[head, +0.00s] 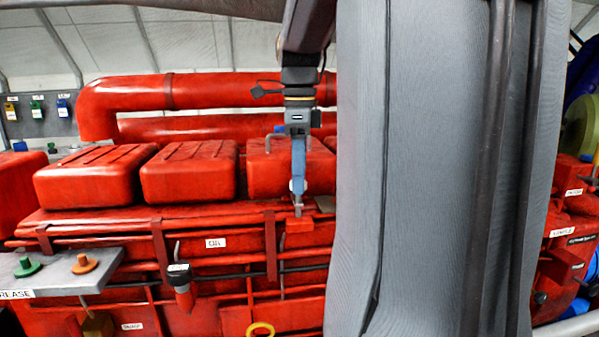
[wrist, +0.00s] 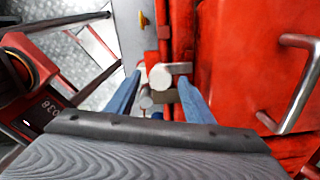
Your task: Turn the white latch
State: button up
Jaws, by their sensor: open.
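In the wrist view, a white round-ended latch (wrist: 161,77) with a short grey arm sits at the edge of the red engine housing. My gripper (wrist: 160,85) is open, with one blue finger on the left of the latch and the other on its right. I cannot tell whether either finger touches it. In the head view, my gripper (head: 298,198) points down in front of the red engine covers. A small pale part shows at its fingers there, too small to tell clearly. Part of the latch's mount is hidden by the fingers and the gripper's body.
A bent metal handle (wrist: 298,82) stands out from the red cover on the right in the wrist view. Red covers (head: 190,170) and a thick red pipe (head: 200,92) lie behind my gripper. A grey shelf (head: 55,270) with green and orange knobs is at lower left.

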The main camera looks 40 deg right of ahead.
jog(key=c, duration=1)
jog(key=shift+c, duration=0.2)
jog(key=shift+n, duration=0.3)
jog(key=n+p, duration=0.2)
jog(key=n, duration=0.2)
jog(key=shift+r+n, duration=0.1)
jog(key=shift+n, duration=0.2)
jog(key=n+p, duration=0.2)
jog(key=n, duration=0.2)
jog(key=shift+w, duration=0.1)
jog(key=n+p, duration=0.2)
jog(key=n, duration=0.3)
jog(key=shift+n, duration=1.8)
